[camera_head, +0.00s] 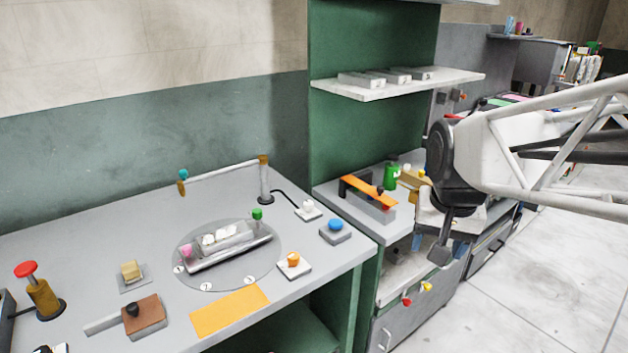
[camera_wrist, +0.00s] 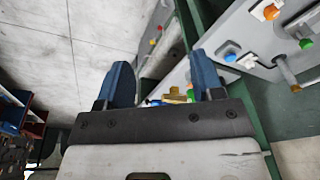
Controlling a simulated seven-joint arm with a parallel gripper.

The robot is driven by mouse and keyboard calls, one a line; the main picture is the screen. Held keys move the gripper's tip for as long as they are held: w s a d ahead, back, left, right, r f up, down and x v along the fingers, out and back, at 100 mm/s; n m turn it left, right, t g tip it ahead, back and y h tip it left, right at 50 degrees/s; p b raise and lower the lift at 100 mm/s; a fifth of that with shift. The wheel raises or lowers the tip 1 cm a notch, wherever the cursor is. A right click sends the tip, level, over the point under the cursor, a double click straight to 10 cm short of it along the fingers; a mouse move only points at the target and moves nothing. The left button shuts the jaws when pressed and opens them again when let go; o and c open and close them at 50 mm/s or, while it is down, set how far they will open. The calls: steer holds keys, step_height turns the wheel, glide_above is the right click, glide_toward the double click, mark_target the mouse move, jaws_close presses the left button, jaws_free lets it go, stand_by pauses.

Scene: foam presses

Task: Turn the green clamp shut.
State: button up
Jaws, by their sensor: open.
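The green clamp (camera_head: 257,213) shows as a small green knob at the right end of a pale grey fixture (camera_head: 229,244) on a round plate. A pink knob (camera_head: 186,251) sits at the fixture's other end. I cannot tell from here how far the green clamp is turned. A green knob that looks like the same clamp shows at the upper right of the wrist view (camera_wrist: 305,43). My gripper (camera_head: 438,246), with two blue fingers, hangs well to the right of the clamp, in front of the side counter. Its fingers are open and empty in the wrist view (camera_wrist: 162,68).
A green cylinder (camera_head: 391,176) and an orange strip (camera_head: 368,189) sit on the side counter. Near the fixture are a blue button (camera_head: 335,225), an orange button (camera_head: 293,259) and an orange mat (camera_head: 230,311). A white bar (camera_head: 222,171) on a post stands behind.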

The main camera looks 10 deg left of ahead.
steer(key=w+a+m, duration=0.1)
steer(key=w+a, duration=0.7)
steer(key=w, duration=0.4)
steer(key=m+g, duration=0.2)
steer(key=m, duration=0.2)
glide_above(257, 210)
step_height(257, 210, down, 14)
steer(key=shift+f, duration=0.1)
steer(key=shift+f, duration=3.85)
